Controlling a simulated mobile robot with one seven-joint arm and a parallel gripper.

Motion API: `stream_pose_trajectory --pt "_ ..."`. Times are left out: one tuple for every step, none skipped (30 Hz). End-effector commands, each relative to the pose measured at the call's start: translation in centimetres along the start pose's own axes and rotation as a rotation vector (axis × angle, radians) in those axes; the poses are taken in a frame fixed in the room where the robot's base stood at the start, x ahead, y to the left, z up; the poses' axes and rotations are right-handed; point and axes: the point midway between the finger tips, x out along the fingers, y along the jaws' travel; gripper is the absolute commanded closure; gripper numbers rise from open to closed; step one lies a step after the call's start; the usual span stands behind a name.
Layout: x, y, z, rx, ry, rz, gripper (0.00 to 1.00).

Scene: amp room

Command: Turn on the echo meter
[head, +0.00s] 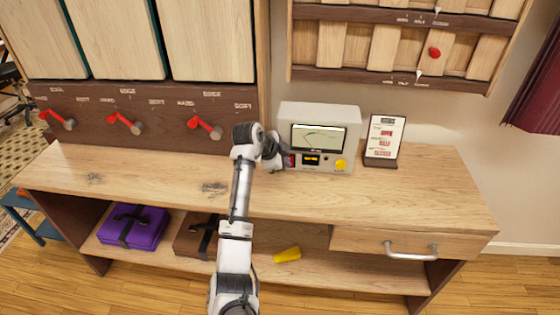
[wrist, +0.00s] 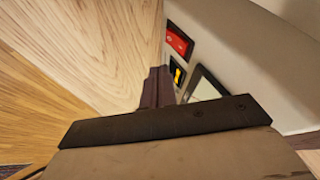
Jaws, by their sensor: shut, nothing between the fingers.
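The echo meter (head: 345,117) is a cream box standing on the wooden desk, with a needle dial, a small amber display (head: 311,160) and a yellow knob (head: 340,164) on its front. My gripper (head: 284,160) is shut and empty at the lower left of this front, and partly covers a red switch there. In the wrist view, the red switch (wrist: 180,42) shows in a dark frame, with the amber display (wrist: 177,74) beside it. The shut fingers (wrist: 156,88) are close to the panel. I cannot tell whether they touch it.
A framed card (head: 384,138) stands right of the meter. Red levers (head: 205,127) stick out from the panel at the left. The desk top (head: 420,185) is clear at the right. A purple case (head: 133,226) and a yellow object (head: 287,255) lie on the lower shelf.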

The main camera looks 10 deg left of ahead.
Motion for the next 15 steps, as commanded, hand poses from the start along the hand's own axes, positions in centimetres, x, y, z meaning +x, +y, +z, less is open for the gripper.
stream_pose_trajectory --pt "0.1 0.0 -0.4 0.001 0.001 0.000 1.00" --pt "-0.7 -0.2 -0.2 0.003 0.000 -0.006 1.00" --pt "-1.7 -0.5 -0.1 0.003 0.000 -0.008 1.00" --pt "-2.4 -0.6 -0.2 0.003 0.000 -0.007 1.00" --pt "-3.2 -0.8 -0.2 0.003 0.000 -0.008 1.00" --pt "-4.1 -0.9 -0.2 0.003 0.000 -0.006 1.00" --pt "-4.7 -1.1 -0.3 0.003 -0.001 -0.006 1.00" --pt "-5.4 -1.2 -0.3 0.003 -0.001 -0.005 1.00" --pt "-6.2 -1.4 -0.4 0.002 0.000 -0.005 1.00" --pt "-6.7 -1.5 -0.4 0.002 0.000 -0.005 1.00" --pt "-7.2 -1.6 -0.4 0.002 0.000 -0.005 1.00" --pt "-7.8 -1.8 -0.5 0.002 -0.001 -0.003 1.00" --pt "-8.2 -1.9 -0.5 0.001 -0.001 -0.003 1.00" --pt "-8.5 -1.9 -0.5 0.001 -0.001 -0.003 1.00" --pt "-8.9 -2.0 -0.5 0.001 -0.001 -0.002 1.00"
